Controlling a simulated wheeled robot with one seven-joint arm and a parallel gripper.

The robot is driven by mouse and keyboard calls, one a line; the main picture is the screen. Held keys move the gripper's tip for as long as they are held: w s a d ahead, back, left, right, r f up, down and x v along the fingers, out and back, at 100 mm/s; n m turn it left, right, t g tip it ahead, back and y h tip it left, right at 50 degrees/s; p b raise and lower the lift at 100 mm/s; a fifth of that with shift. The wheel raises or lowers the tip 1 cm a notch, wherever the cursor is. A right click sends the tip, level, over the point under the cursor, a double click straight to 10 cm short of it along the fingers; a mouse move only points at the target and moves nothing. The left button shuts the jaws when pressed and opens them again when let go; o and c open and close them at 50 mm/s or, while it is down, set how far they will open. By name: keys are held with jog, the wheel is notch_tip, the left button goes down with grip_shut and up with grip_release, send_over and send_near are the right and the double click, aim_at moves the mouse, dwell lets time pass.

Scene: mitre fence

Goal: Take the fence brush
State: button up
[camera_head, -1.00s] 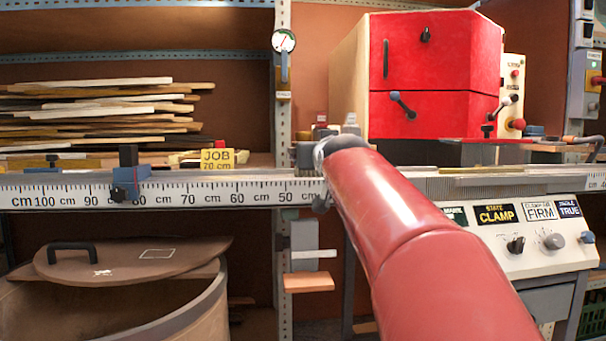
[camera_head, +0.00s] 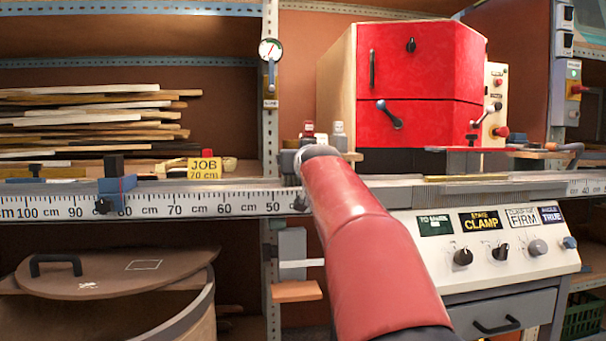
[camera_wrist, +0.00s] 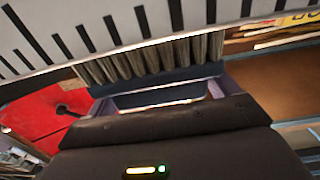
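In the wrist view, a brush (camera_wrist: 152,62) with a row of grey-brown bristles and a dark blue back lies across the view, its bristles up against the white scale. I take it to be the fence brush. My gripper (camera_wrist: 160,98) faces its back, with the two fingers wide apart and a gap between them. The blue back spans the fingertips; whether they touch it I cannot tell. In the head view my red arm reaches to the fence scale (camera_head: 150,207) just right of the 50 cm mark, and hides the brush and most of my gripper.
A red cabinet (camera_head: 420,75) stands behind the fence on the right. A control panel (camera_head: 485,245) with knobs is below it. A blue stop (camera_head: 117,194) and a yellow JOB 70 cm sign (camera_head: 204,168) are at the left. A round bin lid (camera_head: 115,275) is below.

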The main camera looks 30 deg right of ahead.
jog(key=c, duration=0.7)
